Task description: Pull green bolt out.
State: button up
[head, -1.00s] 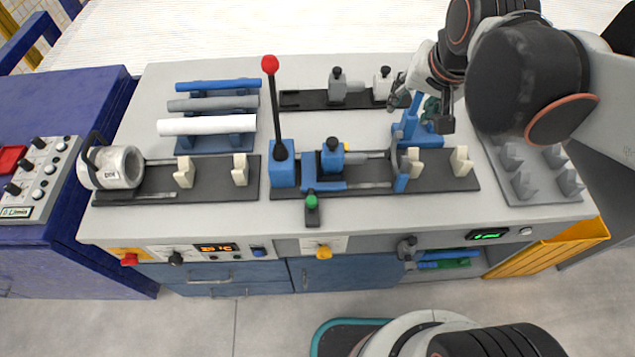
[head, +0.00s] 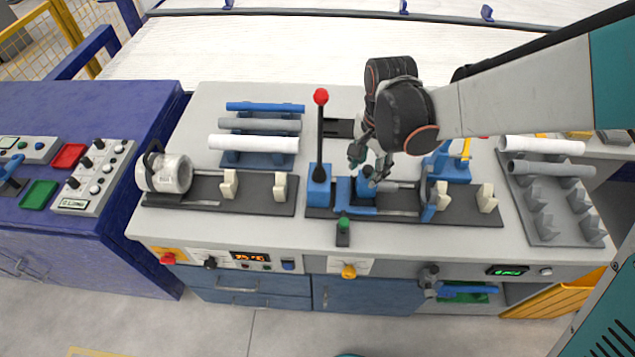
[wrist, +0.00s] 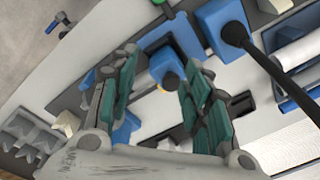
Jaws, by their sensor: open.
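The green bolt (head: 343,223) is a small green knob on a dark bracket, at the front of the middle station on the workbench. My gripper (head: 370,165) is open and points down over the blue block with a dark knob (head: 366,187), behind and slightly right of the green bolt. In the wrist view the fingers (wrist: 160,60) are spread, with the blue block (wrist: 166,64) showing between them. Nothing is held.
The black lever with a red ball (head: 321,97) stands upright just left of my gripper. A blue upright bracket (head: 430,203) stands to the right. Pipes lie on a rack (head: 262,158) at the back left. The bench top in front of the stations is clear.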

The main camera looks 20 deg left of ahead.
send_over(344, 221)
jog(key=f, duration=0.1)
jog(key=shift+g, duration=0.3)
notch_tip(344, 221, down, 14)
jog(key=b, duration=0.9)
jog(key=shift+r+b, duration=0.1)
jog(key=shift+b, duration=0.25)
